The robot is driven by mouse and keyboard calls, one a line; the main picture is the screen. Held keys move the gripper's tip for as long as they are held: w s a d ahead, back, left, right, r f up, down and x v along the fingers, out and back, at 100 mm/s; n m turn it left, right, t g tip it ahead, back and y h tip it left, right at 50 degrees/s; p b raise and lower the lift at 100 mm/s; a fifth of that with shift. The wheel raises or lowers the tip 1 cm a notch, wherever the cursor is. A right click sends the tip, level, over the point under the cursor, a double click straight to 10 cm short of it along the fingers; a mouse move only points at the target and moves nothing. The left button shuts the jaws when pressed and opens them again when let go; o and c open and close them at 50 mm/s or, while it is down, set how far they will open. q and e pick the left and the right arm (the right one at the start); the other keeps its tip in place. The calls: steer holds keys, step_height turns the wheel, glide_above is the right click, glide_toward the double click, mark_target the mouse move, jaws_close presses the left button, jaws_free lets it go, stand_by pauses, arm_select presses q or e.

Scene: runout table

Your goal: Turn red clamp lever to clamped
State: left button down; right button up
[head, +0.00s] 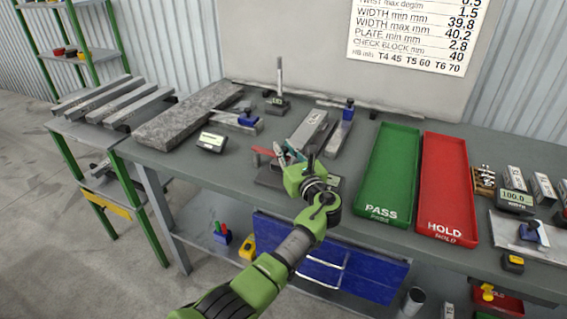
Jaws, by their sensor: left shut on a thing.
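The red clamp lever (264,151) shows at the middle of the bench, at the left of my gripper. It sits over a dark fixture base (268,178). My left gripper (283,156) reaches in from the front and is shut on the lever; its green body and wrist hide part of the lever and fixture. A grey metal bar (309,126) lies just behind the gripper. I cannot tell the lever's exact angle. My right gripper is not in view.
A green PASS tray (365,209) and a red HOLD tray (468,205) lie right of my arm. A stone slab (185,115), a small display (211,142) and a blue-topped gauge (247,118) stand at the left. A thin upright stand (279,82) is at the back.

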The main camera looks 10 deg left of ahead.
arm_select(q)
steer(key=shift+w+d, duration=0.15)
steer(key=shift+w, duration=0.1)
steer(key=shift+w+n+g+y+b, duration=0.2)
steer(key=shift+n+g+y+b, duration=0.2)
steer(key=shift+y+b, duration=0.15)
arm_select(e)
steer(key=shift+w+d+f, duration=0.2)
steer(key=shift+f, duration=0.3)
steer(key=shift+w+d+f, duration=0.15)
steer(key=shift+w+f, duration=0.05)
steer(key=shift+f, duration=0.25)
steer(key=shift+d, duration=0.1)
arm_select(q)
steer(key=c, duration=1.9)
jaws_free()
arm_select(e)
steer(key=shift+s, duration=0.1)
arm_select(q)
step_height(320, 180, up, 10)
steer(key=shift+r, duration=0.1)
